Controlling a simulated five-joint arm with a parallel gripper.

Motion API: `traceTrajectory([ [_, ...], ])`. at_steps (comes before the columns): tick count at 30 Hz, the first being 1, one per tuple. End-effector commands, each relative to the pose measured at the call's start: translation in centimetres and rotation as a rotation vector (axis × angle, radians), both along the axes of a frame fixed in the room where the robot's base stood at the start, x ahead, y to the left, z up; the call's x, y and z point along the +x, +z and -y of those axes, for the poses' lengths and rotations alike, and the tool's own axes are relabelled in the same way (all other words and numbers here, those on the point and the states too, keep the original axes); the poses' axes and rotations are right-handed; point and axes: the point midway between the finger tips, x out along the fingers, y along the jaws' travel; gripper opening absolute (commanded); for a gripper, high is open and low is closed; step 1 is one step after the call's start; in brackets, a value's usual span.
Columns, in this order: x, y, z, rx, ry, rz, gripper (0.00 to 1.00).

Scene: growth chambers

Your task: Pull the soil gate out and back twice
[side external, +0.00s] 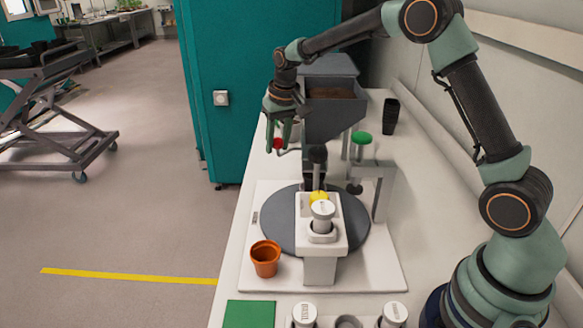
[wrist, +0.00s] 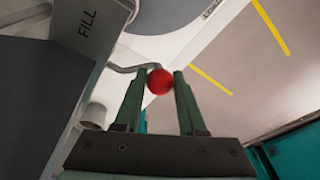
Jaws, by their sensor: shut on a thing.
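The soil gate's handle is a bent metal rod (wrist: 122,68) ending in a red knob (wrist: 160,82). The knob (side external: 277,143) also shows in the side view, left of the grey hopper (side external: 335,120) with dark soil in it. My gripper (wrist: 158,78) is shut on the red knob, one finger on each side. In the side view my gripper (side external: 279,133) points down at the hopper's left. The gate plate itself is hidden, so I cannot tell how far out it is. A panel marked FILL (wrist: 88,30) is near the gripper in the wrist view.
A dark round turntable (side external: 285,225) stands in front of the hopper. A green knob (side external: 361,138) and black cups (side external: 391,115) are right of the hopper. Left of the bench is open floor.

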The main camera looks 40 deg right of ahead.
Motion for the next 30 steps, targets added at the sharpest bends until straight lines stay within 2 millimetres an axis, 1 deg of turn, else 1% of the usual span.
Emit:
traceTrajectory([
  [1,0.3,0.3,-0.3,0.0,0.005,0.014,0.09],
  [4,0.3,0.3,-0.3,-0.001,0.006,0.014,0.09],
  [5,0.3,0.3,-0.3,-0.001,0.006,0.014,0.47],
  [6,0.3,0.3,-0.3,-0.001,0.005,0.015,0.63],
  [7,0.3,0.3,-0.3,0.0,0.005,0.014,0.65],
  [17,0.1,0.3,-0.1,0.0,0.001,0.005,0.65],
  [30,0.1,4.1,0.0,0.0,0.0,0.005,0.65],
])
